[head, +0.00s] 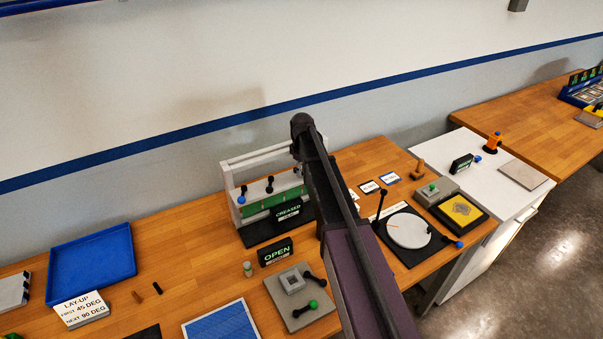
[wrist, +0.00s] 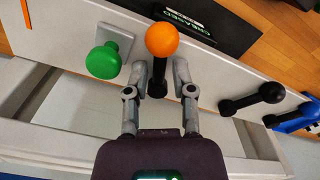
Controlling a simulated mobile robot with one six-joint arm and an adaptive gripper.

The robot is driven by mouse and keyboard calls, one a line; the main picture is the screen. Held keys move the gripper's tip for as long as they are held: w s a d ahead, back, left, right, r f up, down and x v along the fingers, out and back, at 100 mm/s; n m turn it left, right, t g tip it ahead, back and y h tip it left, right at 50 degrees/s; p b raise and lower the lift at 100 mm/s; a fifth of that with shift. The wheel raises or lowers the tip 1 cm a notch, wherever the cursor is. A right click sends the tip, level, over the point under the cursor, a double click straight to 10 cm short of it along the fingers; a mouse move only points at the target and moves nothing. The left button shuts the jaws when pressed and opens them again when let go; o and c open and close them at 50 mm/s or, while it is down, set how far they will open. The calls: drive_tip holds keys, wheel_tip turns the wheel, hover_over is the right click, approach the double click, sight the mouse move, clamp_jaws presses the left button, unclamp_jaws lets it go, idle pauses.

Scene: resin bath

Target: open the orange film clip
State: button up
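The orange film clip shows in the wrist view as a round orange knob (wrist: 162,40) on a black stem. The stem stands up from the pale frame bar (wrist: 225,95). My gripper (wrist: 157,78) has its two grey fingers apart, one on each side of the stem just below the knob. Gaps show between the fingers and the stem, so it is open and empty. In the head view my arm hides the orange knob and my gripper. The pale frame (head: 227,180) with its green strip (head: 262,206) shows left of my arm.
A green knob (wrist: 103,61) on a grey plate stands close left of the orange knob. Black-handled clips (wrist: 252,99) and a blue part (wrist: 293,119) lie to the right. A black "CREASED" sign (head: 288,214) stands before the frame. A blue tray (head: 92,262) sits far left.

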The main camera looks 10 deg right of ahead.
clamp_jaws()
drive_tip(key=shift+a, duration=0.2)
drive_tip(key=shift+d, duration=0.15)
drive_tip(key=shift+s+m, duration=0.1)
drive_tip(key=shift+m, duration=0.3)
